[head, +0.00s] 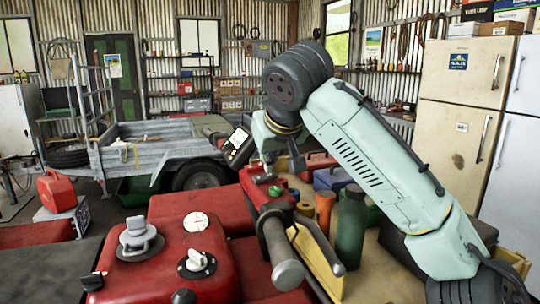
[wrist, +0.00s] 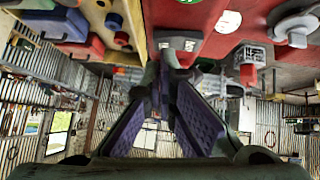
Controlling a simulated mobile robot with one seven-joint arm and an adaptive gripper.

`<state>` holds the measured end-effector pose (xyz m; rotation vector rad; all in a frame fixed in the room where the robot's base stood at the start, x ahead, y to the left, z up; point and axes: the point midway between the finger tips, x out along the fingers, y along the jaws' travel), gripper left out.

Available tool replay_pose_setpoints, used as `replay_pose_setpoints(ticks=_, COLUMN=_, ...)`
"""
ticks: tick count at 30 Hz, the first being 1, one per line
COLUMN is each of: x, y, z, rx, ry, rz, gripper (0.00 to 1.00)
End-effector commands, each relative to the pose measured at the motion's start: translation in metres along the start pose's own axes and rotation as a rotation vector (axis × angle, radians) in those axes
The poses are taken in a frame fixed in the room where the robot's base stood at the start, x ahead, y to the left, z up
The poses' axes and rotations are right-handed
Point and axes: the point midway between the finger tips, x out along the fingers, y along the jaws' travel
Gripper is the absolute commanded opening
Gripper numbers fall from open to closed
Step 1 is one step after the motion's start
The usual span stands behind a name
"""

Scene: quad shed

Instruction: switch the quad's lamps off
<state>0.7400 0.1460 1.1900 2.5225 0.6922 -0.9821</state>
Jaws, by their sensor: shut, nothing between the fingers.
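The red quad body (head: 195,240) fills the lower middle of the head view, with a grey cap (head: 137,237) and a pale dial with a knob (head: 196,263). I cannot tell which part is the lamp switch. My gripper (head: 282,165) is over the bar's far end, partly hidden by my arm. In the wrist view my gripper (wrist: 165,65) is shut and empty, its tips close to a grey fitting (wrist: 180,42); contact is unclear.
Bottles, including a green one (head: 351,225), and boxes stand right of the bar. A dark unit with a screen (head: 237,143) is behind it. A trailer (head: 150,150) stands behind at left, a red can (head: 58,190) further left. Cream (head: 468,90) and white fridges are at right.

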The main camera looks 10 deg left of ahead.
Motion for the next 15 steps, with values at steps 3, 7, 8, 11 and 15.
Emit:
replay_pose_setpoints(ticks=3, x=0.0024, y=0.001, z=0.002, rx=0.019, ry=0.0, rz=-0.02, gripper=0.0)
replay_pose_setpoints(ticks=7, x=0.0083, y=0.0042, z=0.0069, rx=0.084, ry=0.0, rz=-0.087, gripper=0.0)
replay_pose_setpoints(ticks=8, x=0.0066, y=0.0044, z=0.0061, rx=0.084, ry=0.001, rz=-0.083, gripper=0.0)
replay_pose_setpoints(ticks=11, x=0.0064, y=0.0045, z=0.0062, rx=0.079, ry=-0.001, rz=-0.077, gripper=0.0)
replay_pose_setpoints(ticks=15, x=0.0064, y=0.0037, z=0.0062, rx=0.078, ry=-0.001, rz=-0.078, gripper=0.0)
